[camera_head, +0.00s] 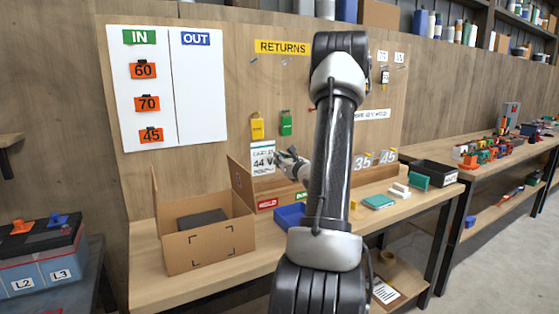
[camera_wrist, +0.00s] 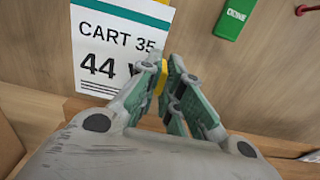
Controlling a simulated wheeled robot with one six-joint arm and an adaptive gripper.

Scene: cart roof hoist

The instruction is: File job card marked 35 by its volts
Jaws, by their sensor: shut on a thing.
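The white job card (camera_head: 262,158) has a teal band and reads "CART 35" and "44 V" in the wrist view (camera_wrist: 118,50). It faces out in front of the wooden back board, below a yellow tag. The fingers hide part of the voltage line. I cannot tell whether the card touches the board.
A yellow tag (camera_head: 257,128) and a green tag (camera_head: 286,123) hang on the board. A sign (camera_head: 372,115) is partly hidden by my arm; large "35" and "45" labels (camera_head: 388,156) sit below. An open cardboard box (camera_head: 208,244), blue tray (camera_head: 290,216) and black bin (camera_head: 434,173) stand on the bench.

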